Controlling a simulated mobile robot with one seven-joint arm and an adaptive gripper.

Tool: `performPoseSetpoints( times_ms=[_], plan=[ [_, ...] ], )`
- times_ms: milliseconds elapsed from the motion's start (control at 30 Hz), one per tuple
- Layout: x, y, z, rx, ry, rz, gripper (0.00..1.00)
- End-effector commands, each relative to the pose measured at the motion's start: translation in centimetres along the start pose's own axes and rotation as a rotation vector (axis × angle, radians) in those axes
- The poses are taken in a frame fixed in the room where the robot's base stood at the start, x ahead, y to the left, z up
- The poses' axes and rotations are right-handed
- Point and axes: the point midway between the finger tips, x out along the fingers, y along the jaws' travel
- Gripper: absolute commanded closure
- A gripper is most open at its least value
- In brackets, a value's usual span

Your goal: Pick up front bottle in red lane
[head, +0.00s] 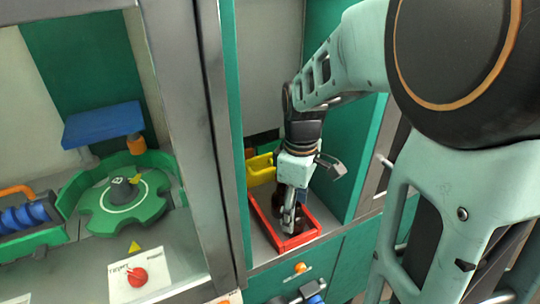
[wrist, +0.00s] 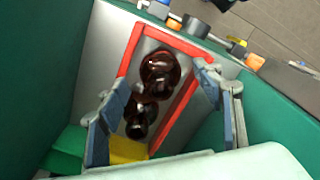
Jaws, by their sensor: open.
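The red lane (head: 290,243) is a red-rimmed rectangle on the grey floor of a green-walled bay; it also shows in the wrist view (wrist: 176,40). Several glossy dark amber bottles stand in a row inside it. The front bottle (wrist: 160,68) is at the top of the wrist view, by the lane's front rim; another bottle (wrist: 138,120) is further back. My gripper (head: 290,222) points down over the lane and is open. In the wrist view its fingers (wrist: 164,82) lie on either side of the bottle row, with none gripped. In the head view the gripper mostly hides the bottles.
A yellow block-like part (head: 262,168) sits behind the lane. Green walls (head: 358,160) close in on both sides. A grey post (head: 215,130) separates the bay from a left bay with a green rotary wheel (head: 125,205) and a red knob (head: 137,276).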

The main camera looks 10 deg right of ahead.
Motion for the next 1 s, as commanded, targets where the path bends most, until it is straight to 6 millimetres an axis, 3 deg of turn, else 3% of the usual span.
performPoseSetpoints(
  times_ms=[100,367,800,1000],
  plan=[
    [1.15,-0.06,0.05,0.0,-0.001,-0.001,0.39],
    [1.38,-0.03,0.04,0.0,0.0,0.0,0.39],
    [1.34,-0.01,0.03,0.0,0.0,0.001,0.86],
    [1.32,-0.01,0.03,0.0,0.0,0.001,0.86]
  ],
)
